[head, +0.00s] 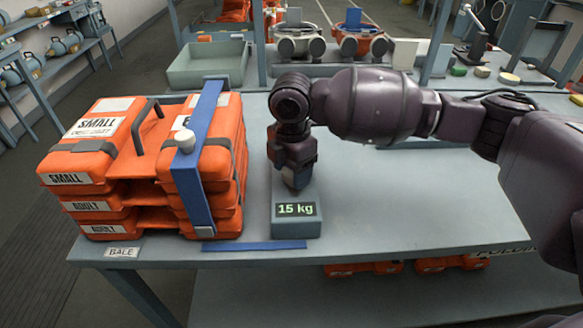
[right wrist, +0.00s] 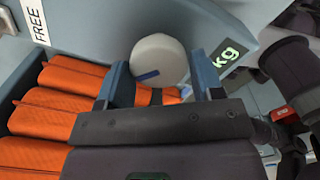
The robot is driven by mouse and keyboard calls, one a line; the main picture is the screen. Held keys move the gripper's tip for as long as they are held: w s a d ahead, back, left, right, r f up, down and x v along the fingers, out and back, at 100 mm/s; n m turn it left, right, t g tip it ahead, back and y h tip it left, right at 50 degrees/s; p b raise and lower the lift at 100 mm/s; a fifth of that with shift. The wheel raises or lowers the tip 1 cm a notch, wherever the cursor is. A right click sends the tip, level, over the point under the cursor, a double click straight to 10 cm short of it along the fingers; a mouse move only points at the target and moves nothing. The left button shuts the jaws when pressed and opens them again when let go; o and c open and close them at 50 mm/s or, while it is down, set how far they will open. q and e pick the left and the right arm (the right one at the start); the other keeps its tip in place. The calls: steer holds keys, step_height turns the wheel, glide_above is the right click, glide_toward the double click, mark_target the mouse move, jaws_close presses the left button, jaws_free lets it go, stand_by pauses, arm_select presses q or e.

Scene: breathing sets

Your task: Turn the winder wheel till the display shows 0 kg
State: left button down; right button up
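The display (head: 295,209) on the front of a grey box (head: 296,229) reads 15 kg. Part of it, the letters "kg", shows in the right wrist view (right wrist: 231,52). The winder wheel (right wrist: 159,56) is a pale round disc with a blue mark, seen in the right wrist view. In the head view my right gripper hides it. My right gripper (head: 296,186) points down over the box. In the right wrist view its two fingers (right wrist: 162,84) are apart, one on each side of the wheel, and seem not to touch it. My left gripper is not in view.
Stacked orange packs (head: 105,140) stand left of the box, under a blue strap (head: 208,120) with a white knob (head: 184,139). A blue strip (head: 254,246) lies at the table's front edge. A green-grey tray (head: 208,65) stands behind. The table (head: 400,205) right of the box is clear.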

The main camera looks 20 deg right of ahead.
steer(key=c, duration=0.5)
